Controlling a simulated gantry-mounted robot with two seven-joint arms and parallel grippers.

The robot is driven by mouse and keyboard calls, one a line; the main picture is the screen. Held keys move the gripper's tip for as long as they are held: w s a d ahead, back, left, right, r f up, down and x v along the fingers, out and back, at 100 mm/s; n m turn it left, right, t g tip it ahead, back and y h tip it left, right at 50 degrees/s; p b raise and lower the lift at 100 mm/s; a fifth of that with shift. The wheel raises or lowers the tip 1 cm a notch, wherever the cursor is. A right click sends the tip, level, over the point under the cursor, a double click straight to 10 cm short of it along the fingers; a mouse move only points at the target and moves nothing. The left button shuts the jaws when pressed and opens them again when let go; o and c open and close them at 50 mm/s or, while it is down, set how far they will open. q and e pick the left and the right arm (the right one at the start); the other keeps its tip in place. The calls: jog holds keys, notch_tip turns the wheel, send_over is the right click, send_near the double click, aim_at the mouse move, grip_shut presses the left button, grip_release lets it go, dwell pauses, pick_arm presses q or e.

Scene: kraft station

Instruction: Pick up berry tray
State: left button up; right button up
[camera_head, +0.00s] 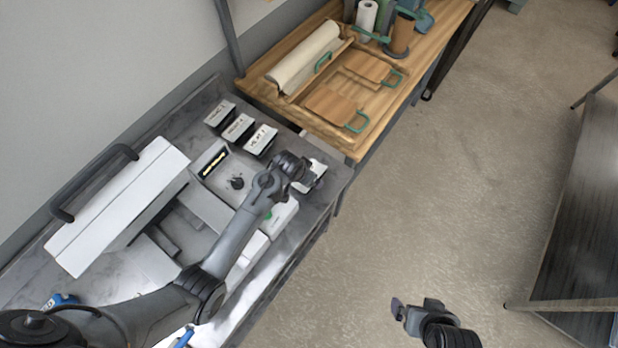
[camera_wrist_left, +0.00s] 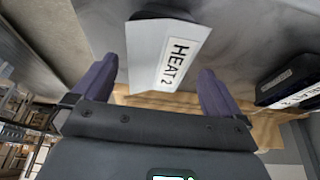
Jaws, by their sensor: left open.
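I cannot pick out a berry tray in either view. My left gripper (camera_head: 304,178) is open at the right end of the grey counter. In the left wrist view its two purple fingers (camera_wrist_left: 155,88) stand apart, with a pale sloped block labelled "HEAT 2" (camera_wrist_left: 165,55) showing between and beyond them. I cannot tell whether the fingers touch it. In the head view a white block (camera_head: 313,170) lies right by this gripper, partly hidden. My right gripper (camera_head: 411,311) hangs over the bare floor, away from any surface; its jaw opening is unclear.
Several labelled dark-and-white blocks (camera_head: 239,128) stand along the counter. A large white machine (camera_head: 118,207) with a black handle is at left. The wooden table (camera_head: 258,82) behind holds brown boards with teal handles (camera_head: 333,106) and a white roll (camera_head: 305,57). A dark table (camera_head: 583,200) stands right.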

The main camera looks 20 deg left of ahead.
aim_at(321, 169)
pick_arm(q)
jog(key=shift+x, duration=2.05)
jog(key=shift+s, duration=0.1)
jog(key=c, duration=1)
jog(key=shift+r, duration=0.15)
